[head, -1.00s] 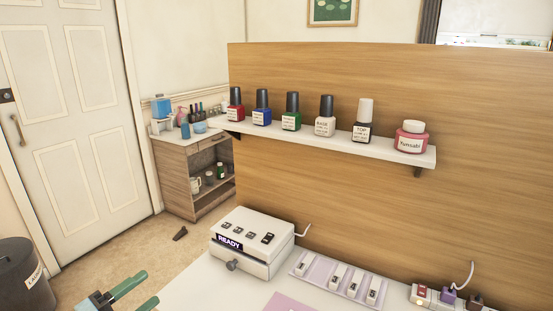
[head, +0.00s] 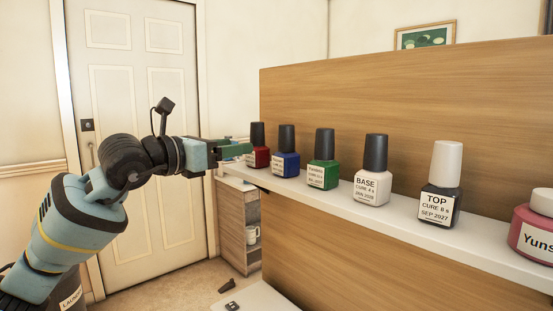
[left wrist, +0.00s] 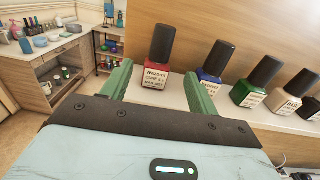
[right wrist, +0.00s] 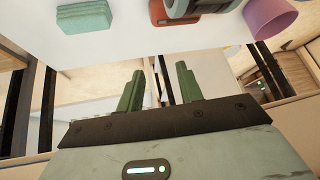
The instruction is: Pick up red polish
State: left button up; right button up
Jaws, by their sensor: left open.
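The red polish (head: 257,157) is a small red bottle with a black cap, upright at the left end of the white wall shelf (head: 300,187). My left gripper (head: 242,148) is open at the shelf's left end, level with the bottle. In the left wrist view the red polish (left wrist: 155,80) stands just ahead, between the green fingers of the gripper (left wrist: 158,70), labelled side facing the camera. I cannot tell whether a finger touches it. My right gripper (right wrist: 159,68) shows only in the right wrist view, its fingers apart and nothing between them.
Blue polish (head: 286,160) stands close beside the red one, then green polish (head: 322,172), base (head: 371,188), top coat (head: 440,205) and a pink jar (head: 533,235). A wood panel (head: 400,100) rises behind. In the right wrist view a teal block (right wrist: 85,18) lies on a white surface.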

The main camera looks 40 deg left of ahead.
aim_at(258, 154)
pick_arm(q)
jog(key=shift+w+r, duration=0.15)
jog(key=shift+w+p, duration=0.4)
jog(key=shift+w, duration=0.65)
pick_arm(e)
jog(key=shift+s+r, duration=0.1)
jog(key=shift+s, duration=0.4)
pick_arm(q)
jog(key=shift+w, duration=0.1)
pick_arm(e)
jog(key=shift+r, duration=0.1)
